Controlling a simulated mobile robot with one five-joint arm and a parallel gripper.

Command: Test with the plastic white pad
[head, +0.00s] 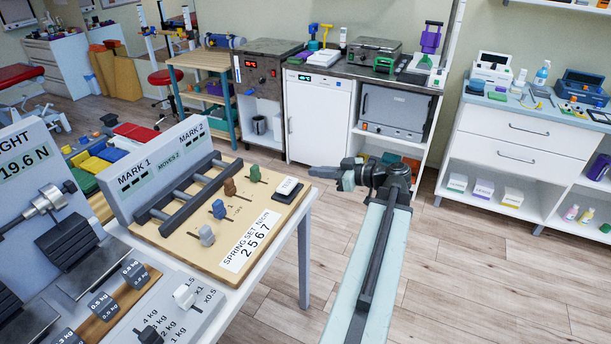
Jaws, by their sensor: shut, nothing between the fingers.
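My gripper (318,172) is shut and empty, held out over the floor just right of the test bench (305,208). No object is clearly recognisable as the plastic white pad. A flat white block (323,58) lies on the back counter beside a yellow piece.
A grey gauge (25,160) reading 19.6 N and dark weights (102,304) stand at left. A white cabinet (318,120) and metal box (393,110) stand beyond my gripper. A drawer unit (520,145) is at right. The wooden floor (480,285) at lower right is clear.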

